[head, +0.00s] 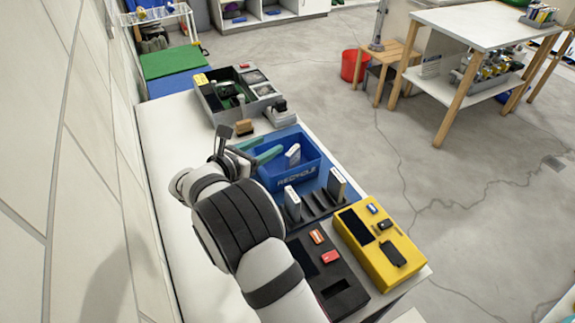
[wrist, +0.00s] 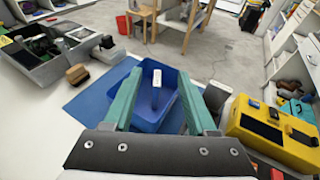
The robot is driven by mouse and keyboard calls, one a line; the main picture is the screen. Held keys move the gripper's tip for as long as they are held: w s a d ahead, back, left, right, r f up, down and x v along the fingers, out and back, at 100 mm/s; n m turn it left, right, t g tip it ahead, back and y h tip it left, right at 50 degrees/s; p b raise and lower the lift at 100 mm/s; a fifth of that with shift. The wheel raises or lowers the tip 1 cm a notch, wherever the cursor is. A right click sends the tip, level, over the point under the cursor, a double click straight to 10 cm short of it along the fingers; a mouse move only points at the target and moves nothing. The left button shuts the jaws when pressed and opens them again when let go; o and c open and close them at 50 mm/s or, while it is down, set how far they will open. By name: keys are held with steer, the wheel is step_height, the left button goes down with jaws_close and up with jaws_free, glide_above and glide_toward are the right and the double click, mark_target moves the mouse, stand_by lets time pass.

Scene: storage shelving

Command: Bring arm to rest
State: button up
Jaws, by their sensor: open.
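My gripper (head: 257,151) is open, with its two green fingers apart, above the near side of the blue recycle bin (head: 305,177). In the wrist view the open gripper (wrist: 160,98) has the bin (wrist: 143,122) between and beyond its fingers. A white device (head: 293,154) is inside the bin, and it also shows in the wrist view (wrist: 157,78). Nothing is held between the fingers. My arm reaches in from the bottom of the head view and hides part of the table.
A grey tray (head: 202,97) with electronic parts stands behind the bin. A dark rack (head: 311,213) holds upright white devices in front of it. A yellow case (head: 388,273) and a dark foam tray (head: 310,275) lie nearer. A tiled wall is at left; the left table strip is clear.

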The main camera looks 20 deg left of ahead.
stand_by(0.3)
steer(key=s+d+r+m+g+h, duration=0.1)
steer(key=s+d+r+m+g, duration=0.15)
steer(key=d+m, duration=0.5)
steer(key=s+d+r+m+g+h, duration=0.1)
steer(key=s+d+m+g, duration=0.3)
steer(key=d, duration=0.6)
steer(key=s+d+r+m+g+h, duration=0.25)
steer(key=d+m, duration=0.25)
steer(key=d, duration=0.4)
steer(key=s+d+m+g+y, duration=0.2)
steer(key=s+d+m, duration=0.1)
steer(key=s+m, duration=0.4)
steer(key=s+d+m+g+y, duration=0.3)
steer(key=s+d+m, duration=0.1)
steer(key=s, duration=0.4)
steer(key=s+a+f+m+y, duration=0.1)
steer(key=s+a+m+y, duration=0.1)
steer(key=s+m, duration=0.3)
steer(key=s+a+f+m+y, duration=0.1)
steer(key=s+a+m+y, duration=0.1)
steer(key=s+m, duration=0.3)
steer(key=shift+s+a+m+y, duration=0.25)
steer(key=shift+s+m+y, duration=0.1)
steer(key=shift+s+y, duration=0.55)
